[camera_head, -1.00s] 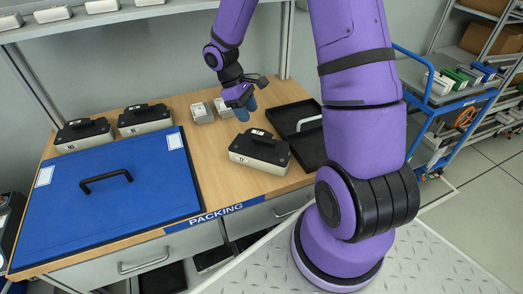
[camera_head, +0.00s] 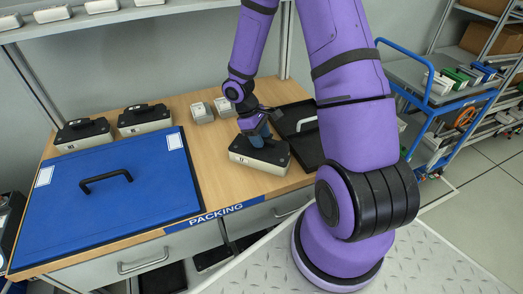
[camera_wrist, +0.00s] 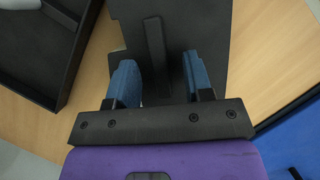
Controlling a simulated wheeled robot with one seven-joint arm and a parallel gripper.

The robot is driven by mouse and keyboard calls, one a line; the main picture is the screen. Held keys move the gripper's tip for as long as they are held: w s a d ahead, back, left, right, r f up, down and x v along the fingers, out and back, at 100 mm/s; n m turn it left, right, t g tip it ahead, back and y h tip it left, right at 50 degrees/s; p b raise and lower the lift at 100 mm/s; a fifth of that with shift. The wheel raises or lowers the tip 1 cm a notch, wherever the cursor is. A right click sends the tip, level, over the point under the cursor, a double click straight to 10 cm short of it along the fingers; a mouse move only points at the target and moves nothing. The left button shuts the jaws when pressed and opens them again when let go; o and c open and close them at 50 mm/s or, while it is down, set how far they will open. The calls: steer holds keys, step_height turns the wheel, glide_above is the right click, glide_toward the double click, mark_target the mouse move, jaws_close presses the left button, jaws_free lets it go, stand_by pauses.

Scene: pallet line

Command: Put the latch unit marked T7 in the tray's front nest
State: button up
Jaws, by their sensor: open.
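A latch unit (camera_head: 260,157), pale-sided with a black top and raised bar, sits on the bench beside the black tray; its small front mark is too small to read surely. Two similar units, a far left one (camera_head: 84,133) and a second one (camera_head: 145,121), stand behind the blue panel, their marks unreadable. My gripper (camera_head: 257,138) is right over the nearest unit. In the wrist view its blue fingers (camera_wrist: 160,82) are apart, with the unit's black bar (camera_wrist: 155,50) between them. The black tray (camera_head: 311,153) is partly hidden by my arm, so its nests are unclear.
A blue panel (camera_head: 140,205) with a black handle covers the bench's left part. Two small pale blocks (camera_head: 212,109) stand at the back. A grey handle (camera_head: 306,123) shows at the tray. A blue cart (camera_head: 440,100) stands right. Bare wood (camera_head: 205,145) lies left of the nearest unit.

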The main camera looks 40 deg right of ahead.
jaws_close()
steer(key=shift+r, duration=0.1)
stand_by(0.3)
